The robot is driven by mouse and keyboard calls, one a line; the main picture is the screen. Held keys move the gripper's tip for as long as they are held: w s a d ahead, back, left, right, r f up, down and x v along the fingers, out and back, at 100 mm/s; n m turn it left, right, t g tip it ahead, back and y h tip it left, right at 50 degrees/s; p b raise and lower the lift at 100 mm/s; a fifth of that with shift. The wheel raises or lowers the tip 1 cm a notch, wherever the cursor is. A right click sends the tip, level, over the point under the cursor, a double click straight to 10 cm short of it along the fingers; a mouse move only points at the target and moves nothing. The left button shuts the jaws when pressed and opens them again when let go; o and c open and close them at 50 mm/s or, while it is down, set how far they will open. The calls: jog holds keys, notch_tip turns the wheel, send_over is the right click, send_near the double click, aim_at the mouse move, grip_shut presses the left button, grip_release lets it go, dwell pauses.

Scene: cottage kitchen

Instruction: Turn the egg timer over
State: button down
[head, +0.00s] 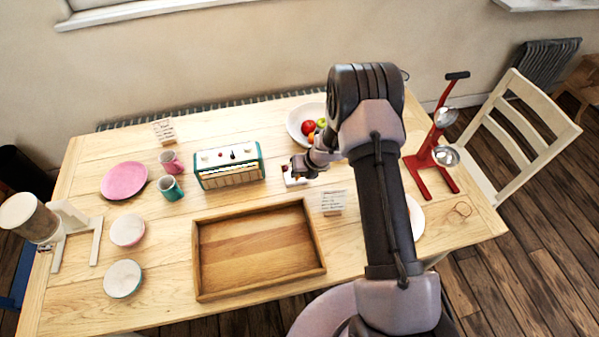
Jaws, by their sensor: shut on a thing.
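My gripper (294,169) is low over the table, just right of the radio, with its arm reaching in from the front right. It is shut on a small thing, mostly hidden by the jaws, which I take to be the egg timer. A small white piece with a dark reddish spot (290,181) shows right below the fingers, close to the tabletop. Whether it is part of the timer or something under it, and whether it touches the table, is too small to tell. No other egg timer is visible.
A green-and-white radio (229,166) stands close left of my gripper, a fruit bowl (295,125) behind it. A wooden tray (258,292) and a small card (333,202) lie in front.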

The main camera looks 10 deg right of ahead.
jog(key=c, duration=1.2)
grip_release()
jog(key=shift+c, duration=0.2)
jog(key=p+v, duration=0.4)
jog(key=v, duration=1.3)
jog(key=shift+r+p, duration=0.2)
jog(key=shift+p, duration=0.2)
